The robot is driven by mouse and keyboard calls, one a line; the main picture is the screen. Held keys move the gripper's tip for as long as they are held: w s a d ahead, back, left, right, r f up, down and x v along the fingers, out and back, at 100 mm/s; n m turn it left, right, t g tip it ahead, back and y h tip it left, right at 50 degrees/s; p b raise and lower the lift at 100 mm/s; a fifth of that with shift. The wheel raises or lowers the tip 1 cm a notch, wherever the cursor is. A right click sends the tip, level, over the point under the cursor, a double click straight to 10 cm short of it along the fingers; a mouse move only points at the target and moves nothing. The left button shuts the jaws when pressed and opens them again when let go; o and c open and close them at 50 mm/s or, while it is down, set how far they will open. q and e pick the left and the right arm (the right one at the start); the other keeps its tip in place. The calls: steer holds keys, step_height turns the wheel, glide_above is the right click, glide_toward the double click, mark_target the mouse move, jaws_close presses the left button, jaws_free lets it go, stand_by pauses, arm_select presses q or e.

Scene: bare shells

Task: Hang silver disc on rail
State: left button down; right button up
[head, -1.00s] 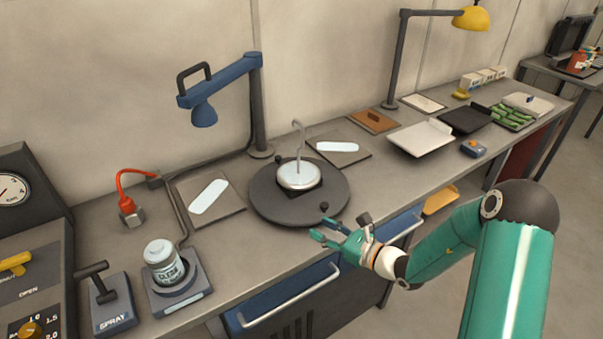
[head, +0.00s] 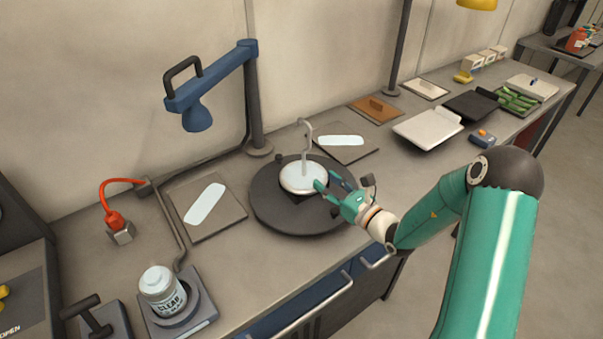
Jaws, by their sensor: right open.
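The silver disc (head: 298,180) lies on a small dark block on the round black turntable (head: 275,212). A thin hook (head: 304,140) rises from the disc's middle. My right gripper (head: 326,180) is open at the disc's right edge. Its fingers overlap the rim in the picture; I cannot tell whether they touch it. My left gripper is not in view. A bent grey rod (head: 165,225) stands left of the turntable; I cannot tell whether it is the rail.
A blue lamp arm (head: 215,82) stands behind the turntable. Grey plates (head: 228,217) lie on both sides of it. A jar marked CLEAR (head: 162,288) stands at the front left. White (head: 425,130) and black trays (head: 470,106) lie at the right.

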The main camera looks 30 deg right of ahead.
mark_target(306, 177)
steer(key=shift+w+a, duration=0.1)
steer(key=shift+w, duration=0.8)
steer(key=w, duration=0.5)
steer(key=shift+w+a+f, duration=0.1)
steer(key=shift+w+a, duration=0.1)
steer(key=shift+a, duration=0.2)
steer(key=shift+w+a, duration=0.1)
steer(key=shift+w, duration=0.7)
jaws_close()
